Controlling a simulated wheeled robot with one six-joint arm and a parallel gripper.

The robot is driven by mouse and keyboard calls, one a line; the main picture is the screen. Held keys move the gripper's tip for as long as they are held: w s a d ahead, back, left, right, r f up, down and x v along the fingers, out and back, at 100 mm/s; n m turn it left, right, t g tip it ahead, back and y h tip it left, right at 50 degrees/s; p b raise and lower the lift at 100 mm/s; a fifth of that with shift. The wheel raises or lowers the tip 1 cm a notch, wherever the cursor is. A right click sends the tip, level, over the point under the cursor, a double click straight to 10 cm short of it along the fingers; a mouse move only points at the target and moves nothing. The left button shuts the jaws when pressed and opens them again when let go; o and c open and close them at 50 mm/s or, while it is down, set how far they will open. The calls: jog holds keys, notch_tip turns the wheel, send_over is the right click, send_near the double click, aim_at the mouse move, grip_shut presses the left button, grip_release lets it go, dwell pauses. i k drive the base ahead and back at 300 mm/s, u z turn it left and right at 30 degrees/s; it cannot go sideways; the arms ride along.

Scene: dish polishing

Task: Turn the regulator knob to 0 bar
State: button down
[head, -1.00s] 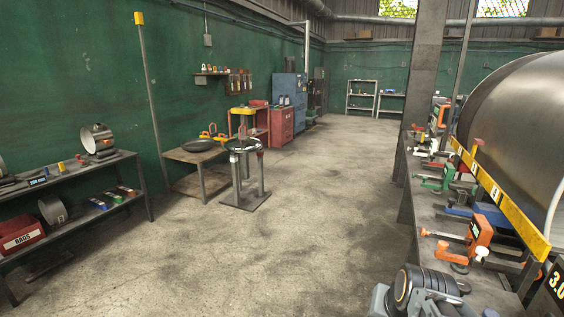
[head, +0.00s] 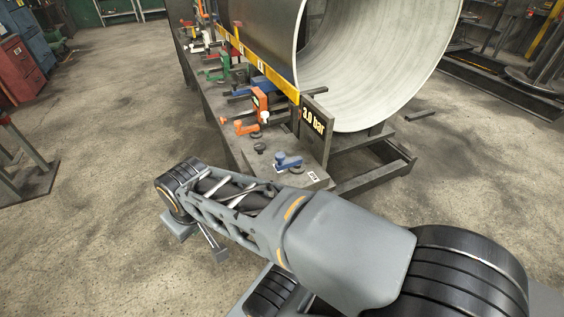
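A dark display (head: 313,120) at the near end of the workbench reads "3.0 bar" in pale digits. In front of it on the bench top is a small blue fitting (head: 288,161) with a dark base. A small black knob-like part (head: 259,148) stands to its left. I cannot tell for certain which of these is the regulator knob. My arm crosses the lower middle, below and apart from both. Grey parts at its far left end may be my gripper (head: 198,239), low over the floor and away from the bench; its fingers are not clear.
The workbench (head: 232,150) carries orange clamps (head: 260,103) and a green clamp (head: 219,68). A large metal cylinder (head: 372,60) with a yellow strip (head: 258,65) rises behind. A dark frame (head: 375,180) juts out right of the bench. Floor at left is open.

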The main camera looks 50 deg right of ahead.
aim_at(259, 147)
jog(key=z, duration=1.6)
jog(key=k, duration=0.5)
jog(key=u, duration=0.45)
jog(key=i, duration=0.8)
